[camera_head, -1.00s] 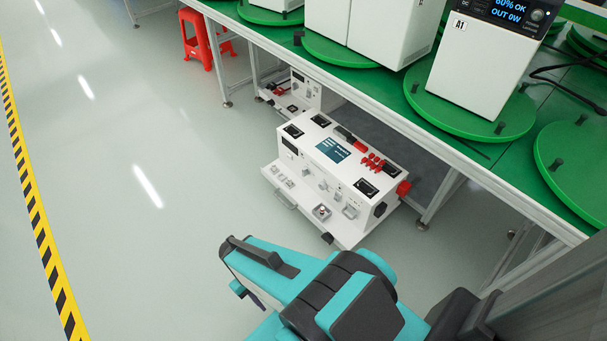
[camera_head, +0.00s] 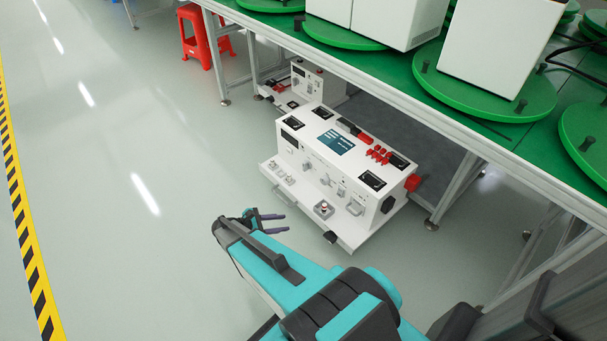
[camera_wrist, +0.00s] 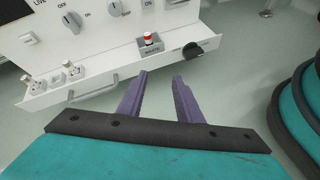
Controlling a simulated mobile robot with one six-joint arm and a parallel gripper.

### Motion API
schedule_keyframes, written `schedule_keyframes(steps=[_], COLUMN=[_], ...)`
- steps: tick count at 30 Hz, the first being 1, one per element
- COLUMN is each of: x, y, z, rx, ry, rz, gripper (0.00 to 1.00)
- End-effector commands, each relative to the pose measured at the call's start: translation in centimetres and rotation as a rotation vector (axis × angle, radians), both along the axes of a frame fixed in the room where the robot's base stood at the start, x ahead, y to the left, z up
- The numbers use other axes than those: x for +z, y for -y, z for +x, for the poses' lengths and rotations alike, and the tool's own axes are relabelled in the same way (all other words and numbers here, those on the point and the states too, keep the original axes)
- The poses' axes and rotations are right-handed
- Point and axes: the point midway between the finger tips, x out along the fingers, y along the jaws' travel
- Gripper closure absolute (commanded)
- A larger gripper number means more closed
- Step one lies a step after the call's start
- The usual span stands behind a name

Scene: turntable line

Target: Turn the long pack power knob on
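Which one is the power knob I cannot tell. My gripper (camera_wrist: 162,78) is open and empty, its purple fingers apart, in front of the pack and touching no knob. In the head view my gripper (camera_head: 276,222) is left of the pack's front edge.
A red-topped button (camera_wrist: 149,37) in a grey box, a black knob (camera_wrist: 193,48) and a handle (camera_wrist: 92,90) are close ahead of the fingers. A smaller white unit (camera_head: 308,82) stands behind the pack. A red stool (camera_head: 205,35) is farther back. Left floor is clear.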

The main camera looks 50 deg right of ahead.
Motion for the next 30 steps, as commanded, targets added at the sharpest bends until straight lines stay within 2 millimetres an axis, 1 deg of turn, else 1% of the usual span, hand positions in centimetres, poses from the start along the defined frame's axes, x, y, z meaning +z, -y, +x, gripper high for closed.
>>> schedule_keyframes(steps=[1, 5, 6, 9, 12, 15, 18, 21, 30], x=[-1.2, -1.0, -0.9, -0.4, 0.2, 0.9, 1.5, 1.9, 2.0], y=[1.4, 4.8, 5.8, 8.0, 9.7, 10.9, 11.6, 11.8, 11.9], z=[1.7, 5.2, 6.4, 9.0, 11.3, 12.9, 13.9, 14.3, 14.3], rx=[0.034, 0.127, 0.154, 0.211, 0.258, 0.288, 0.306, 0.314, 0.315], ry=[-0.028, -0.117, -0.145, -0.219, -0.285, -0.337, -0.37, -0.384, -0.387], rz=[-0.037, -0.145, -0.179, -0.263, -0.339, -0.396, -0.433, -0.451, -0.452], gripper=[0.68, 0.68, 0.68, 0.68, 0.68, 0.68, 0.68, 0.68, 0.68])
